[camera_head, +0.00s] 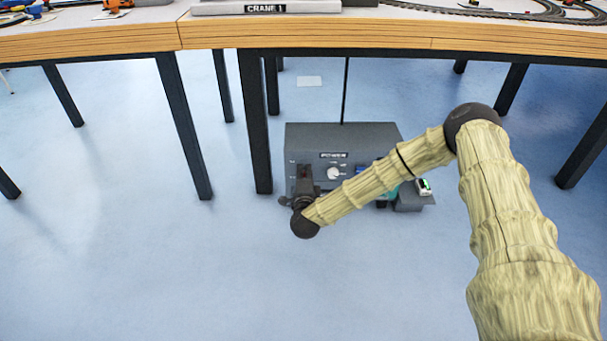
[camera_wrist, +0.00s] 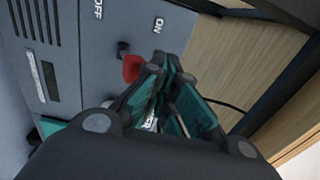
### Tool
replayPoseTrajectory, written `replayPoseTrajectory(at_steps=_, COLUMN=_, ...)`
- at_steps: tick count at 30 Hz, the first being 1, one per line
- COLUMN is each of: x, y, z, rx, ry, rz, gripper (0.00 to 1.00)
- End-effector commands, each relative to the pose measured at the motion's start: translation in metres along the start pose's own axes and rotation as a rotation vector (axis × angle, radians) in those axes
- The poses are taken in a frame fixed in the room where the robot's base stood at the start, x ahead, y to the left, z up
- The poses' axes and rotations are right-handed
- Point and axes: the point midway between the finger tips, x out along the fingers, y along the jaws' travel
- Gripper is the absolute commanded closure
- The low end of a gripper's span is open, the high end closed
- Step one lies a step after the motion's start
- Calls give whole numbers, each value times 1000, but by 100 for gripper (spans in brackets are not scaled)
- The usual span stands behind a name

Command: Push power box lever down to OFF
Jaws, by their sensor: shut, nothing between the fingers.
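The grey power box (camera_head: 365,135) stands on the floor under the table, marked POWER, with a white dial (camera_head: 334,173) on its front. In the wrist view its grey face (camera_wrist: 75,60) fills the left, with an OFF label (camera_wrist: 98,9) and an ON label (camera_wrist: 158,25). The red lever (camera_wrist: 131,68) shows beside a small black mount; its exact setting is unclear. My gripper (camera_wrist: 164,65) is shut and empty, its fingertips close to the lever on the right; contact is unclear.
The table edge (camera_head: 310,32) runs above the box, with a dark table leg (camera_head: 254,125) just left of it. The blue floor (camera_head: 200,280) in front is clear.

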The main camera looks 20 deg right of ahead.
Motion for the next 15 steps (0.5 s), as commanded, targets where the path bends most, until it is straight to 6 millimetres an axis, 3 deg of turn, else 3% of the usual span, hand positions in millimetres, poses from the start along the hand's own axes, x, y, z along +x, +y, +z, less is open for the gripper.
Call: replayPoseTrajectory(at_steps=15, x=0, y=17, z=0, rx=-1, ry=-1, rz=1, gripper=100)
